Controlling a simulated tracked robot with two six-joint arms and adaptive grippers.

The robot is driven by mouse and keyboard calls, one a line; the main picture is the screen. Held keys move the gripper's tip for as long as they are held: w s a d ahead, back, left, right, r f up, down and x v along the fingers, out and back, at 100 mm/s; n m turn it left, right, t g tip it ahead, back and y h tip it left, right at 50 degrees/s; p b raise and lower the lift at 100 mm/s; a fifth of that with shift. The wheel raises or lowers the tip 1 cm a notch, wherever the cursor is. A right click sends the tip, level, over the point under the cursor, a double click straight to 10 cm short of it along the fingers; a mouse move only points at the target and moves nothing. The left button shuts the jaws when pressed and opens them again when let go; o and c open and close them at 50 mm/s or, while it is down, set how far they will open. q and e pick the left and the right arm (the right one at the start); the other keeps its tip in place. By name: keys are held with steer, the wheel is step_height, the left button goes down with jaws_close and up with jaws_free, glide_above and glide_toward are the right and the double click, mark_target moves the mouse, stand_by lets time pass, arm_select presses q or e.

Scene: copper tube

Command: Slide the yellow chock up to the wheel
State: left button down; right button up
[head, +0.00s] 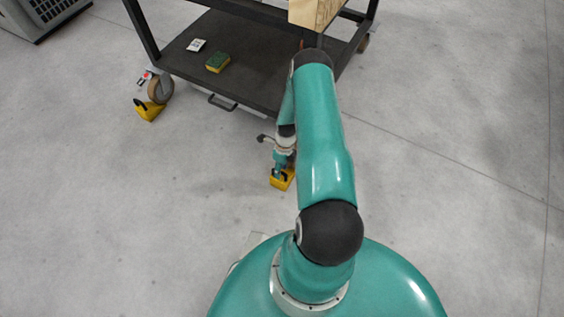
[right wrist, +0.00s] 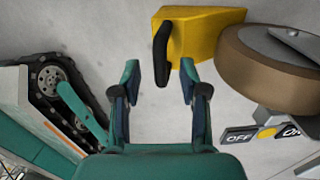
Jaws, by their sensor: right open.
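The yellow chock (right wrist: 205,35) has a black upright handle (right wrist: 162,50) and lies on the floor. In the right wrist view its right side meets the outline of the brown wheel (right wrist: 262,62); I cannot tell whether they touch. My right gripper (right wrist: 158,76) is open, with the handle between its fingertips and nothing gripped. In the head view the right gripper (head: 279,168) is low over this chock (head: 283,181), and my arm hides the wheel beside it. A second yellow chock (head: 151,110) sits by the trolley's left wheel (head: 160,88). My left gripper is out of view.
The dark trolley (head: 262,82) stands ahead, with a green and yellow sponge (head: 218,62) and a white card (head: 196,45) on its lower shelf. An OFF/ON brake pedal (right wrist: 262,133) sticks out by the wheel. My track is at left in the wrist view.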

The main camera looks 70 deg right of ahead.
steer(key=shift+a+f, duration=0.2)
steer(key=shift+f, duration=0.85)
steer(key=shift+c, duration=0.3)
jaws_close()
steer(key=shift+o, duration=0.2)
jaws_free()
